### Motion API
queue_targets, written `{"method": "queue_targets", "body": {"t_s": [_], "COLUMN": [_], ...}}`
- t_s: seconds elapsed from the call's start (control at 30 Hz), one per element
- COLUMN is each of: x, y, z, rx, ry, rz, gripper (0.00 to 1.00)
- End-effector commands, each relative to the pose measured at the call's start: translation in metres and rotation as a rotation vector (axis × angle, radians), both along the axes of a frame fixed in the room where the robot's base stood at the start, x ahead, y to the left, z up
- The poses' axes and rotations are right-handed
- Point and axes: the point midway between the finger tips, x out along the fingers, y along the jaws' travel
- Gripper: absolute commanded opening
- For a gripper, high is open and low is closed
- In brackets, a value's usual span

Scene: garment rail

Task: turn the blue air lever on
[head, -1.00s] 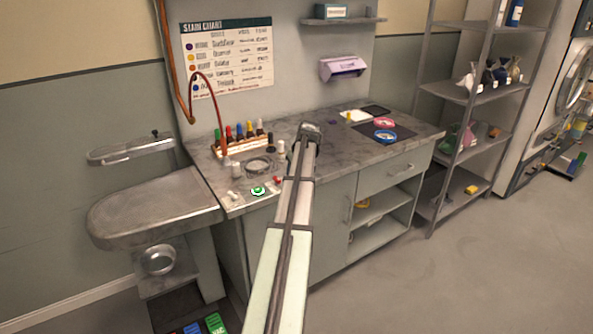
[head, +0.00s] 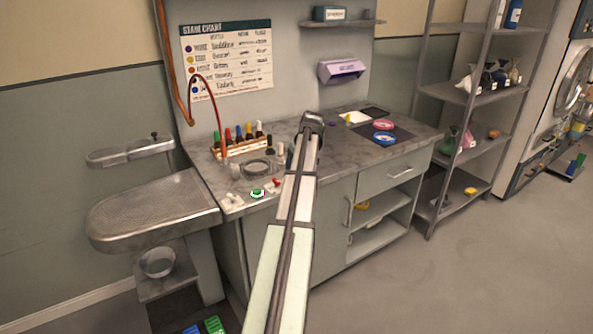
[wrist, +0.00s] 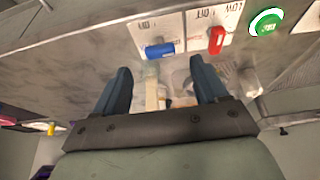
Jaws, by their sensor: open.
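The blue air lever (wrist: 160,50) shows in the wrist view on a white labelled plate at the counter's edge, its handle lying crosswise in the picture. My gripper (wrist: 160,67) is open, with its two dark blue fingers apart. The lever is just beyond the gap between the fingertips, and I see no clear contact. In the head view my arm covers the lever and the gripper.
A red lever (wrist: 216,40) stands right of the blue one, then a green knob (wrist: 267,22). The green knob also shows in the head view (head: 257,193). A bottle rack (head: 240,147) stands behind on the counter (head: 345,150).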

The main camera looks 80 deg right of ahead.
Motion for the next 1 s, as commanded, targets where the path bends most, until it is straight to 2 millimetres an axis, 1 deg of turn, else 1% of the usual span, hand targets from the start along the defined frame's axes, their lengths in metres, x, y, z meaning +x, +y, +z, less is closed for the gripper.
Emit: {"method": "queue_targets", "body": {"t_s": [0.03, 0.3, 0.5, 0.7, 1.0], "x": [-0.003, -0.015, -0.021, -0.023, -0.023], "y": [0.003, 0.016, 0.022, 0.024, 0.024], "z": [0.01, 0.053, 0.073, 0.081, 0.081], "rx": [-0.003, -0.002, -0.001, 0.0, 0.0], "ry": [0.0, -0.001, 0.0, 0.0, 0.0], "rz": [-0.001, 0.0, 0.0, 0.0, 0.0], "gripper": [0.72, 0.72, 0.72, 0.72, 0.72]}}
